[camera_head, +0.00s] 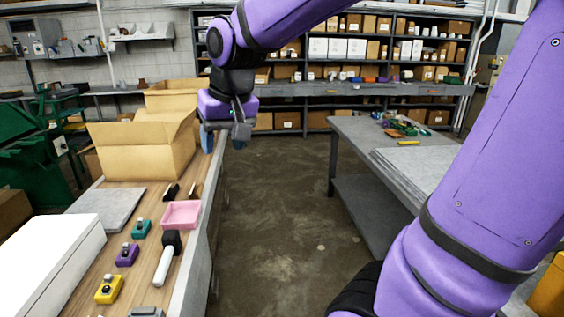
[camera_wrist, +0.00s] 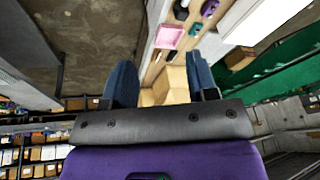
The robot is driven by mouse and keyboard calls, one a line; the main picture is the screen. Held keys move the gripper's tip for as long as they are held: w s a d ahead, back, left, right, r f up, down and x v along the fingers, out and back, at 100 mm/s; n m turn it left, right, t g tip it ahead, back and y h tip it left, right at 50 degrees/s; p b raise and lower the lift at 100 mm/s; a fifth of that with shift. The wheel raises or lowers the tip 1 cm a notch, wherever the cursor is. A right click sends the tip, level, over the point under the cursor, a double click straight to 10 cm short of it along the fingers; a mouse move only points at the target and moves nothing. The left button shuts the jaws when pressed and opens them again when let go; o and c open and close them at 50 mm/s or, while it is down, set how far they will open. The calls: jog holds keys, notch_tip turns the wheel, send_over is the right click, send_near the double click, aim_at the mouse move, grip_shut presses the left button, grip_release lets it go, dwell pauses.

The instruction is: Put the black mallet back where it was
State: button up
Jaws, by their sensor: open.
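A mallet with a black head and a pale handle (camera_head: 164,266) lies on the wooden bench top, near its right edge. Its black head touches or lies close to the near side of a pink tray (camera_head: 181,214). The pink tray also shows in the wrist view (camera_wrist: 168,38). My gripper (camera_head: 224,137) is up in the air near the bench's right edge, beyond the tray and well apart from the mallet. In the wrist view its two blue fingers are spread (camera_wrist: 161,80) with nothing held between them.
An open cardboard box (camera_head: 145,150) stands on the bench left of my gripper. Yellow (camera_head: 109,289), purple (camera_head: 127,255) and teal (camera_head: 142,229) small items sit left of the mallet. Two dark-ended tools lie behind the tray. A grey table (camera_head: 350,135) stands right, across open floor.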

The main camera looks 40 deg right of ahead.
jog(key=s+d+n+t, duration=0.1)
jog(key=s+n, duration=0.1)
jog(key=s, duration=1.2)
jog(key=shift+s+d+f, duration=0.15)
jog(key=shift+s+d, duration=0.15)
jog(key=shift+s, duration=0.05)
dwell(0.3)
